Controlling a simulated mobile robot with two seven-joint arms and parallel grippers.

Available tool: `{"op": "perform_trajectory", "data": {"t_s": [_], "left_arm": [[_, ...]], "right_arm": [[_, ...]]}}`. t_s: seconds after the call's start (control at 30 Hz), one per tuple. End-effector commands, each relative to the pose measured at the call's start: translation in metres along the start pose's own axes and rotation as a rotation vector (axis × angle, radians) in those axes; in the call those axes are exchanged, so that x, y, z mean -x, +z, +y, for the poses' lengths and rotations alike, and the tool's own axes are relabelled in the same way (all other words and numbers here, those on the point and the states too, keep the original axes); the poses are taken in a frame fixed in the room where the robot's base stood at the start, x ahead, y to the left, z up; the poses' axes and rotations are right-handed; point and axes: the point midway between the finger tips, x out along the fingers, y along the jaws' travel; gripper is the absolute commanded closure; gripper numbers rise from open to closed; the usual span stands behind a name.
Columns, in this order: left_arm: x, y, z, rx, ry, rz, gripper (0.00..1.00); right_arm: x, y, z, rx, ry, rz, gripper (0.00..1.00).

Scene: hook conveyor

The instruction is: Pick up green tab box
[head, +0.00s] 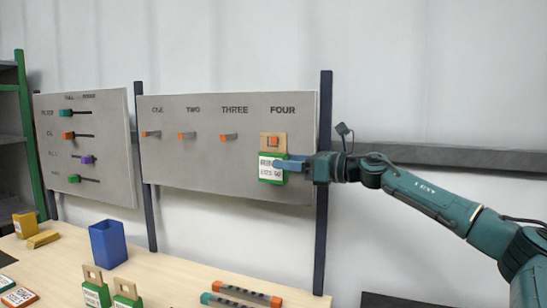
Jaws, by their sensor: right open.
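A green box with a white label and a tan tab (272,174) hangs on the orange-tipped hook under FOUR on the grey hook board (205,178). My right gripper (277,163) reaches in from the right at the box's upper part, its blue fingers overlapping the label's right side. It is open; whether the fingers touch the box cannot be told. Two more green boxes with tan tabs and white labels, one at the left (94,288) and one beside it (127,294), stand at the table's front. My left gripper is not in view.
Hooks under ONE (151,134), TWO (187,136) and THREE (229,137) are empty. A slider board (85,150) stands to the left. On the table (170,275) are a blue bin (108,244), yellow blocks (42,239) and orange-ended bars (247,294).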

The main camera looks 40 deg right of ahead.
Motion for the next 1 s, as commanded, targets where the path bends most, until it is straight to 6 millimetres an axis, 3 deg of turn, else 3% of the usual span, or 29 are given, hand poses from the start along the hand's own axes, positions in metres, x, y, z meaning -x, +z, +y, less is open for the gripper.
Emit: {"op": "perform_trajectory", "data": {"t_s": [0.13, 0.5, 0.8, 1.0], "left_arm": [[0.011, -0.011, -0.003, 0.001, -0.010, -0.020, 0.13], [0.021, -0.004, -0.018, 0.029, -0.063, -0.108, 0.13], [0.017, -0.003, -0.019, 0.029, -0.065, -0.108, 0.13], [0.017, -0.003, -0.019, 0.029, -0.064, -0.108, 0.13]], "right_arm": [[-0.010, 0.008, -0.002, -0.004, 0.001, -0.004, 0.45], [-0.048, 0.003, -0.006, -0.001, -0.001, -0.002, 0.45], [-0.051, -0.001, -0.005, 0.000, -0.001, 0.001, 0.45], [-0.050, -0.001, -0.005, 0.000, -0.001, 0.000, 0.62]]}}
